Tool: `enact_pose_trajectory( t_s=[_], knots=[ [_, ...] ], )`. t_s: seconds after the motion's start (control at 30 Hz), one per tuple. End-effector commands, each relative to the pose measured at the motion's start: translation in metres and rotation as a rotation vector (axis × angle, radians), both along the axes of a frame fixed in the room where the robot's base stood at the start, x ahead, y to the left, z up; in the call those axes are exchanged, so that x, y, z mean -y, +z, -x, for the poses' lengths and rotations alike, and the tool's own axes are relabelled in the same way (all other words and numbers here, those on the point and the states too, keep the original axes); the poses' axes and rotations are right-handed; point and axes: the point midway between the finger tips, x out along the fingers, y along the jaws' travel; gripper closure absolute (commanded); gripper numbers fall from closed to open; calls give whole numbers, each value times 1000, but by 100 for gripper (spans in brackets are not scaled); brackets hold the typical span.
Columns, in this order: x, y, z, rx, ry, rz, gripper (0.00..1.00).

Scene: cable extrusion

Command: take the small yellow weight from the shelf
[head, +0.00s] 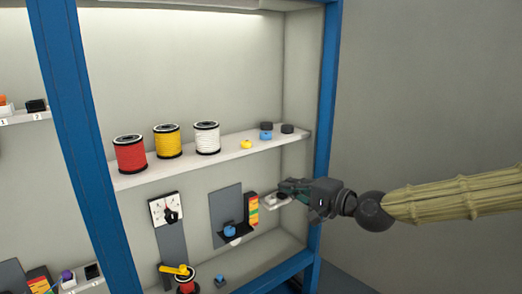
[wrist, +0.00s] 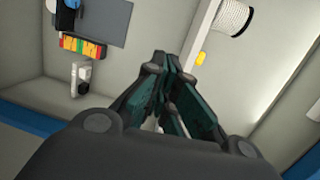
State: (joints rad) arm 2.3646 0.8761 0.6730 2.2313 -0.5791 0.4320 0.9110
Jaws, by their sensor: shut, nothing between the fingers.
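The small yellow weight (head: 246,144) sits on the upper shelf (head: 225,153), right of the white spool and left of the blue and black weights. In the wrist view a small yellow piece (wrist: 201,58), likely the same weight, shows at the shelf edge beside the white spool (wrist: 233,17). My gripper (head: 272,201) is below the shelf and in front of the rack, to the right of the yellow weight. In the wrist view its dark green fingers (wrist: 172,75) are shut together with nothing between them.
Red (head: 130,154), yellow (head: 167,141) and white spools stand on the shelf. A blue weight (head: 266,135) and black weights (head: 288,129) are at its right end. A dark bracket (head: 228,215) holds another blue weight (head: 230,231). The blue post (head: 328,90) bounds the rack's right side.

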Motion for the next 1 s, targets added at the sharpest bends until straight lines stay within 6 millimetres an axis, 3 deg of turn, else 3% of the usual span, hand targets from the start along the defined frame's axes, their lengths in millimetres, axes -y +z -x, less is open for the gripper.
enact_pose_trajectory(
  t_s=[0.03,0.1,0.27,0.47,1.0],
  knots=[
    [7,24,-2,25,-6,-30,100],
    [13,48,-4,48,-9,-61,100],
    [19,75,-5,75,-12,-95,100],
    [11,79,-13,77,-11,-96,100],
    [-33,79,-58,76,-11,-95,100]
  ],
)
